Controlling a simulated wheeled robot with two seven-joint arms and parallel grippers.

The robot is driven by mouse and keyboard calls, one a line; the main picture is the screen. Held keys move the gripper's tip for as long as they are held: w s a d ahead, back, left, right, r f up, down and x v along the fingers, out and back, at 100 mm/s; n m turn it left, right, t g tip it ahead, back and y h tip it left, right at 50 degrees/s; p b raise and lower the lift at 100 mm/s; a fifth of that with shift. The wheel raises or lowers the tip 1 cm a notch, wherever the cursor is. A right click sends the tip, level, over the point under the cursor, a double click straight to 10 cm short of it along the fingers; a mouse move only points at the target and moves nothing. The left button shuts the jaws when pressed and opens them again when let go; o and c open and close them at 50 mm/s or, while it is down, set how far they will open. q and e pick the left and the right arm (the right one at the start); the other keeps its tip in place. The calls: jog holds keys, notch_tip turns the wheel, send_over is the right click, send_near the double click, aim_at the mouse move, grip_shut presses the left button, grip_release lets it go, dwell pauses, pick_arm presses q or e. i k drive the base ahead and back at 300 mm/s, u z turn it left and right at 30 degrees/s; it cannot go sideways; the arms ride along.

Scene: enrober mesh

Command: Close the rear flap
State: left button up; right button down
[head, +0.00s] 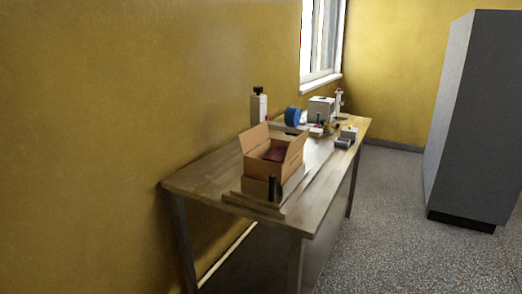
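An open cardboard box (257,167) stands on the near part of a wooden table (205,180). One flap (255,137) stands up and leans outward at the box's back left. Another flap (296,147) stands up at its right side. I cannot tell for sure which one is the rear flap. A dark reddish thing (274,155) lies inside the box. Neither of my grippers is in the head view.
A white bottle with a black cap (259,106), a blue roll (293,116), a white machine (321,108) and small items stand farther back on the table. A dark upright post (271,188) is in front of the box. A tall grey cabinet (470,120) stands right; the floor (385,215) between is clear.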

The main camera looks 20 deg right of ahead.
aim_at(250, 139)
jog(key=u, duration=1.1)
jog(key=i, duration=0.6)
jog(key=z, duration=0.75)
